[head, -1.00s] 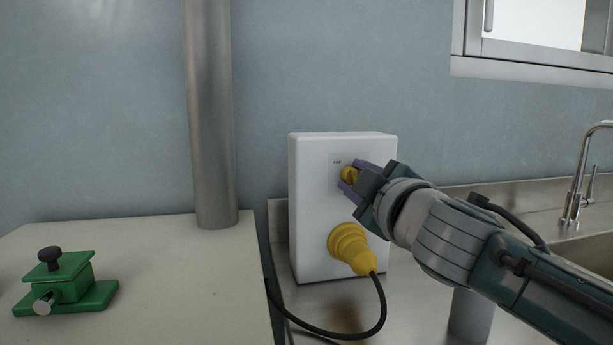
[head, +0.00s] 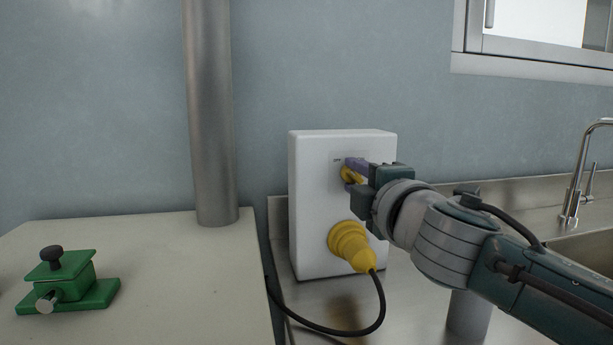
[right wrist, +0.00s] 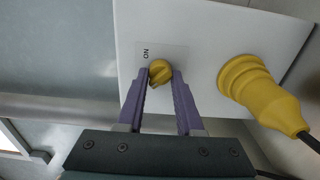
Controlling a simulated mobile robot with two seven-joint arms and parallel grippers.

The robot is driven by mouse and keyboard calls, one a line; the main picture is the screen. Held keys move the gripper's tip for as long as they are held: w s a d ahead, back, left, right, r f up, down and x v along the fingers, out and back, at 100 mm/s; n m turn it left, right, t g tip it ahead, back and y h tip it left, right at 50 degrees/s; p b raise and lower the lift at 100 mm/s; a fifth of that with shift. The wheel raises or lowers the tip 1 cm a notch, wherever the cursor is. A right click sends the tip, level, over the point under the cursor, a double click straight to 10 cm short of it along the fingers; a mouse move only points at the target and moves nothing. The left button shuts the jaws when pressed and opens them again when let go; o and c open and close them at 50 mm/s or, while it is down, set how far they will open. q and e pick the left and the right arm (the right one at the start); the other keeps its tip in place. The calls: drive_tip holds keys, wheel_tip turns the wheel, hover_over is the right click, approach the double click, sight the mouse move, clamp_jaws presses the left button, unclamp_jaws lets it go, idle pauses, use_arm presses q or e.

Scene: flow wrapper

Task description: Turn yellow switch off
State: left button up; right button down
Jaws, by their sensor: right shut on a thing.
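The yellow switch (head: 350,175) is a round knob on the front of a white box (head: 312,205). In the right wrist view the switch (right wrist: 161,72) sits beside a small label that reads "ON". My right gripper (head: 352,174) has its purple fingers on either side of the knob and is shut on it. In the right wrist view the fingertips (right wrist: 161,76) flank the knob, and its ridge looks slanted. My left gripper is not in view.
A yellow plug (head: 350,245) with a black cable (head: 375,310) sits below the switch on the same box. A green fixture (head: 66,282) stands on the pale table at left. A metal pipe (head: 210,120) rises behind it. A faucet (head: 582,175) is at right.

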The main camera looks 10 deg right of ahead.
idle(0.4)
drive_tip(key=c, duration=0.6)
unclamp_jaws()
drive_tip(key=shift+o, duration=0.2)
drive_tip(key=shift+s, duration=0.1)
drive_tip(key=shift+s, duration=0.25)
drive_tip(key=s+p, duration=0.1)
drive_tip(key=s, duration=0.8)
drive_tip(key=shift+s+d+p, duration=0.15)
drive_tip(key=shift+d+p, duration=0.05)
drive_tip(key=shift+p, duration=0.2)
